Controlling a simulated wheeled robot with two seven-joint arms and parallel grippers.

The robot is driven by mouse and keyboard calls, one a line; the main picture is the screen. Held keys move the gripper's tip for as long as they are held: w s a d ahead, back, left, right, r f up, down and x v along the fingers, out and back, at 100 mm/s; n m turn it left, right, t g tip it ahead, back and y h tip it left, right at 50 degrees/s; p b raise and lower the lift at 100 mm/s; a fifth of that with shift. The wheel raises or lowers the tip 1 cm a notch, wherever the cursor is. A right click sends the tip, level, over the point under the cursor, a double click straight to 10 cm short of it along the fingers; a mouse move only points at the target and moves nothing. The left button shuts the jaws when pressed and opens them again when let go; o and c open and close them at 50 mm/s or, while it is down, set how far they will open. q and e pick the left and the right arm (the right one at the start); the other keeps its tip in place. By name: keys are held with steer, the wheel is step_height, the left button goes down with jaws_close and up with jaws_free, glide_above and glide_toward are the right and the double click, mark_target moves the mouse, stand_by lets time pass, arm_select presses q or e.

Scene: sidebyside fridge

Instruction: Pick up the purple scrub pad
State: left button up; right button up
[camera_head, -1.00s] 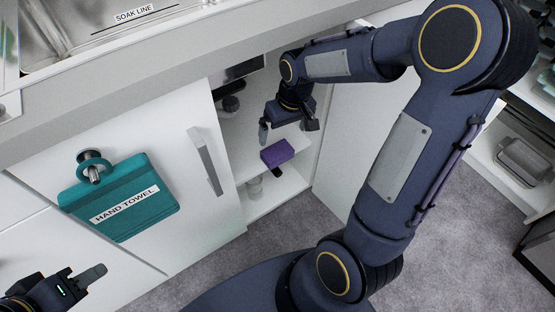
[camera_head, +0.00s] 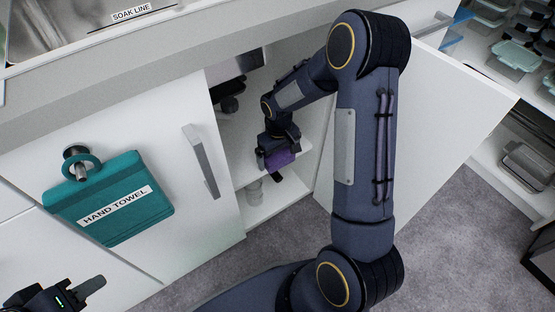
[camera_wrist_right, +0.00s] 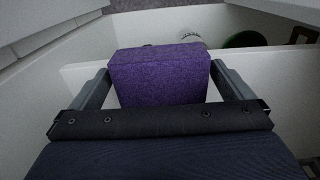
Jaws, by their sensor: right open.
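The purple scrub pad (camera_head: 281,158) is a block on the upper shelf inside the open cabinet under the counter. In the right wrist view the pad (camera_wrist_right: 160,75) stands between the two fingers of my right gripper (camera_wrist_right: 160,92). The gripper is open, with a narrow gap showing at each side of the pad. In the head view my right gripper (camera_head: 278,160) is over the pad and partly hides it. My left gripper (camera_head: 82,290) is at the lower left, away from the pad; one finger shows and its opening is unclear.
A teal hand towel (camera_head: 112,200) hangs on the closed left cabinet door. An open white door (camera_head: 420,130) stands to the right of my right arm. A clear glass (camera_head: 254,190) stands on the lower shelf. A sink (camera_head: 60,22) is above.

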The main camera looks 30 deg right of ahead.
steer(key=shift+f, duration=0.25)
steer(key=c, duration=0.8)
steer(key=shift+r, duration=0.2)
